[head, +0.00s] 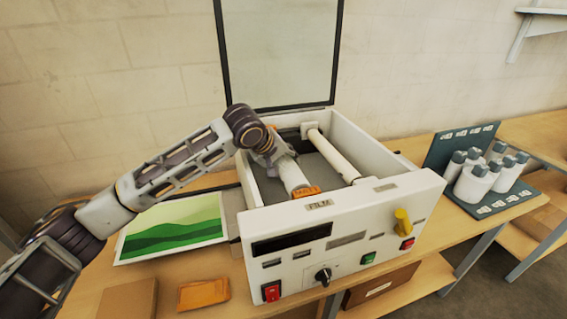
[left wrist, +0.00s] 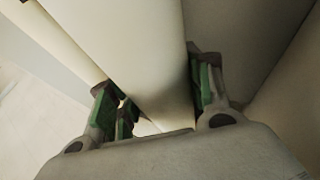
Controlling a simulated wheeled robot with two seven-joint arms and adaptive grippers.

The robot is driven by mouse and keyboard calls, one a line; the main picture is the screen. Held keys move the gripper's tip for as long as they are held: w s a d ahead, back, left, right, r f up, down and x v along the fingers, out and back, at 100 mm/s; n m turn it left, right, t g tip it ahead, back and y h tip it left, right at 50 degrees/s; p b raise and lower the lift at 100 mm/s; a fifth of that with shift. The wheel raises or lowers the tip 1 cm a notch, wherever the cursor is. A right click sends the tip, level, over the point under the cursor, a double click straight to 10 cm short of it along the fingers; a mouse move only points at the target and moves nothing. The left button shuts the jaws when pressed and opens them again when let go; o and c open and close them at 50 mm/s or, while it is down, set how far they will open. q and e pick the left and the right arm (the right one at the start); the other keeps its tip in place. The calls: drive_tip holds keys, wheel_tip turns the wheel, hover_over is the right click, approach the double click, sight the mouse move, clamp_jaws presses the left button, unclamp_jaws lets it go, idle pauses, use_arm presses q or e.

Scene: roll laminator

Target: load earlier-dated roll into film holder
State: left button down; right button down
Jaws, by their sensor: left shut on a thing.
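The white laminator (head: 345,225) stands on the table with its lid up and its bay open. A pale film roll (head: 293,176) lies in the left part of the bay, with an orange tag (head: 306,192) at its front end near the FILM label (head: 319,204). My left gripper (head: 277,158) reaches down into the bay and is shut on this roll. In the left wrist view the roll (left wrist: 140,50) runs between the green-padded fingers (left wrist: 160,100). No date is legible. The roll's seating at its ends is hidden. My right gripper is not in view.
A second pale cylinder (head: 333,156) spans the bay to the right. A yellow knob (head: 402,221) sticks out of the front panel. A green landscape print (head: 172,226) and an orange packet (head: 203,293) lie at the left. White bottles (head: 474,181) stand at the right.

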use_arm(q)
drive_tip(key=shift+f, duration=0.3)
drive_tip(key=c, duration=0.9)
unclamp_jaws()
drive_tip(key=shift+f, duration=0.1)
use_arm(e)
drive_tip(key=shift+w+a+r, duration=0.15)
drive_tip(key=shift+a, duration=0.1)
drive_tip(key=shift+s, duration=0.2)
